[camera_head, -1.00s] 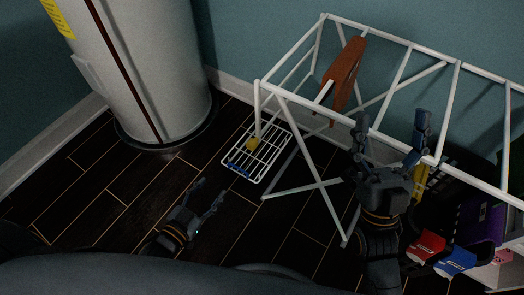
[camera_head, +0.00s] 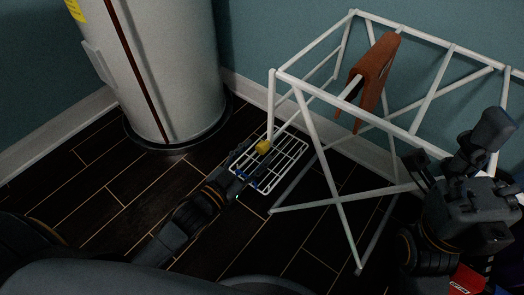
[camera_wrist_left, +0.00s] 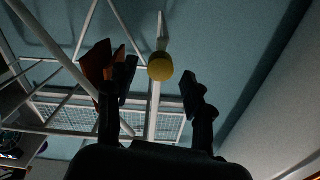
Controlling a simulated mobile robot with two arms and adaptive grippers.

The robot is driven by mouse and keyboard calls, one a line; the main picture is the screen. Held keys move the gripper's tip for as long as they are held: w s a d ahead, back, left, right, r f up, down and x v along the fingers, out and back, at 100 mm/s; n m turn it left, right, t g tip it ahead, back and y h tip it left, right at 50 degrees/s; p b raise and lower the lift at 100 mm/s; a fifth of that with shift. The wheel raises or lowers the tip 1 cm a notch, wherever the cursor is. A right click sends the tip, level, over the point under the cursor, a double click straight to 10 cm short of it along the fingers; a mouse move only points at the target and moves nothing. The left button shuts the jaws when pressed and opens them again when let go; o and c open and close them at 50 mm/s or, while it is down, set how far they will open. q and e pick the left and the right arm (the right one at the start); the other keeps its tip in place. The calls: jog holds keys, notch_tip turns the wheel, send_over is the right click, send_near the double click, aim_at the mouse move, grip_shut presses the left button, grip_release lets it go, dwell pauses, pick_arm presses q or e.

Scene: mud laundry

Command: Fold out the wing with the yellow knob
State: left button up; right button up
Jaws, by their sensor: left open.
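The wing (camera_head: 296,151) is a white wire grid hanging low at the left end of the white drying rack (camera_head: 320,133). The yellow knob (camera_head: 263,146) is on the wing's upper left part. My left gripper (camera_head: 250,163) is close to the wing, with its fingers just below the knob in the head view. In the left wrist view the knob (camera_wrist_left: 160,66) appears between the two open fingers (camera_wrist_left: 157,84), with a visible gap on each side. My right gripper (camera_head: 455,148) is open and empty at the rack's right front.
An orange-brown cloth (camera_head: 375,70) hangs over a rack bar. A white cylindrical tank (camera_head: 170,75) stands left of the rack against the wall. Red and blue items (camera_head: 467,281) lie at the lower right. Dark floor (camera_head: 100,205) is clear at left.

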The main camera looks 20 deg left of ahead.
aim_at(260, 150)
pick_arm(q)
jog(key=shift+b+x, duration=0.4)
jog(key=shift+x, duration=1.3)
grip_shut()
